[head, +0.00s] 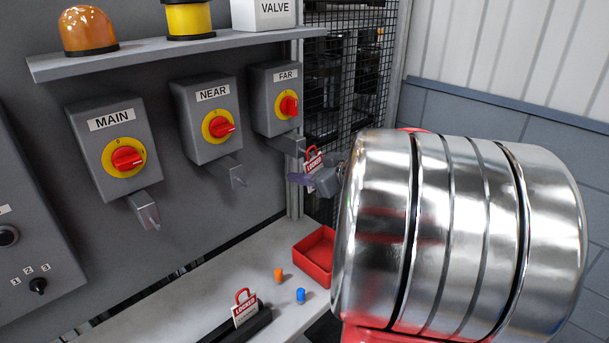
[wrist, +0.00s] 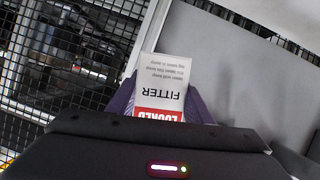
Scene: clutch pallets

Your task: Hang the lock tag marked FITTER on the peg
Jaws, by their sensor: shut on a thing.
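The lock tag marked FITTER (wrist: 165,72) is white with a red LOCKED band and appears upside down in the wrist view. In the head view the tag (head: 313,160) shows its red top beside the bracket under the FAR switch (head: 276,98). My gripper (wrist: 162,108) is shut on the tag with purple fingers; it also shows in the head view (head: 309,180). Brackets with pegs hang under the MAIN switch (head: 146,212), NEAR switch (head: 237,174) and FAR switch (head: 291,146). The FAR peg is hidden, and I cannot tell whether the tag touches it.
A second red-and-white LOCKED tag (head: 246,308) stands in a black holder (head: 240,328) on the bench. An orange (head: 278,274) and a blue small piece (head: 301,295) lie near a red tray (head: 315,252). A wire mesh (head: 345,75) stands behind the FAR switch.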

